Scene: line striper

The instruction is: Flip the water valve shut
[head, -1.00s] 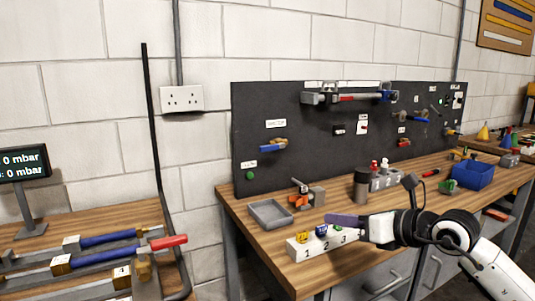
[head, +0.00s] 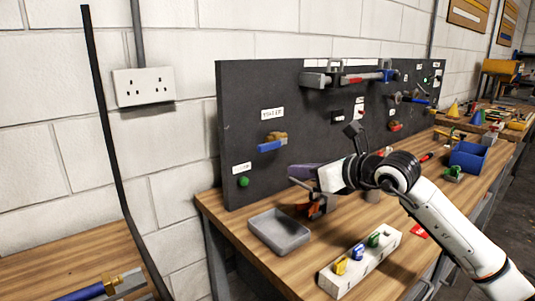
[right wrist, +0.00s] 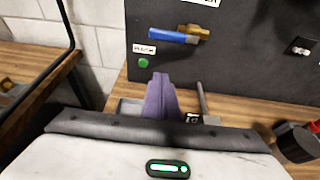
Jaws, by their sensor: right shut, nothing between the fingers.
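The water valve is on the black upright panel, under a small white label (head: 272,114). Its blue lever (head: 270,146) points left, roughly level, from a brass body (head: 280,135). In the right wrist view the blue lever (right wrist: 174,37) and brass body (right wrist: 203,31) are at the top, ahead of the fingers. My right gripper (head: 300,172) is in front of the panel, lower than the valve and a little right of it. In the right wrist view its purple fingers (right wrist: 160,97) are together and empty, apart from the lever. My left gripper is not in view.
A green button (head: 243,182) is below the valve. A grey tray (head: 278,231), an orange-and-grey clamp-like item (head: 318,208) and a white numbered block (head: 352,267) stand on the wooden bench.

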